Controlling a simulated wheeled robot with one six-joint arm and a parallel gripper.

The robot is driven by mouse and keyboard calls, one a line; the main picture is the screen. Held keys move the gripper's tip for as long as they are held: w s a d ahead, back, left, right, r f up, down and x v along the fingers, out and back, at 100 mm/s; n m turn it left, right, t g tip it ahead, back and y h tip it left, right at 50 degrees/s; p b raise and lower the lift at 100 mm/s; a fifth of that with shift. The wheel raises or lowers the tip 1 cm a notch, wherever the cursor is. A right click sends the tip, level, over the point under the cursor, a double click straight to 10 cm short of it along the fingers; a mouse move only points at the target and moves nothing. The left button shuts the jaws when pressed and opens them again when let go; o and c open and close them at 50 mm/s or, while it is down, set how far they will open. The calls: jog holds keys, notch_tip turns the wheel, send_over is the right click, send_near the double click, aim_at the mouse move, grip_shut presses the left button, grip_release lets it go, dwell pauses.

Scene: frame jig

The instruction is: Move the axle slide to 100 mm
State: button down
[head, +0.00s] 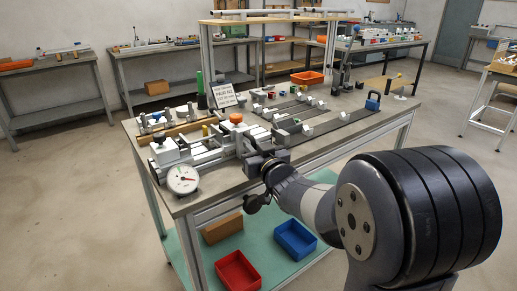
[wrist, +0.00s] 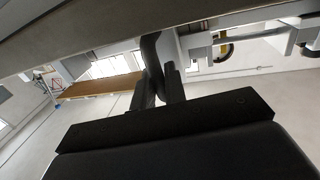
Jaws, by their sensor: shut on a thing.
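The frame jig (head: 205,157), with pale rails and white blocks, lies along the near left side of the workbench. My gripper (head: 256,158) is at the jig's right end, and my wrist partly hides that end. In the wrist view my gripper's two dark fingers (wrist: 158,88) are shut on a dark, rounded upright part (wrist: 152,52), which appears to be the handle of the axle slide. The slide's body and any scale mark are too small or hidden to read. A round white dial (head: 183,179) stands at the jig's near left end.
The workbench (head: 330,148) also holds a printed sign (head: 224,94), an orange knob (head: 236,117), dark rails with small blocks (head: 308,130) and a blue padlock-shaped piece (head: 373,102). Red (head: 238,272) and blue (head: 295,240) bins sit on the lower shelf.

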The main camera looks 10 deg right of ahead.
jog(key=shift+s+a+f, duration=0.1)
jog(key=shift+s+a, duration=0.1)
jog(key=shift+a, duration=0.2)
jog(key=c, duration=1.5)
grip_release()
jog(key=shift+a, duration=0.1)
jog(key=shift+c, duration=0.2)
jog(key=shift+s+d, duration=0.25)
jog(key=shift+s, duration=0.3)
jog(key=p+v, duration=0.1)
jog(key=v, duration=0.8)
jog(key=shift+s, duration=0.35)
jog(key=shift+w, duration=0.1)
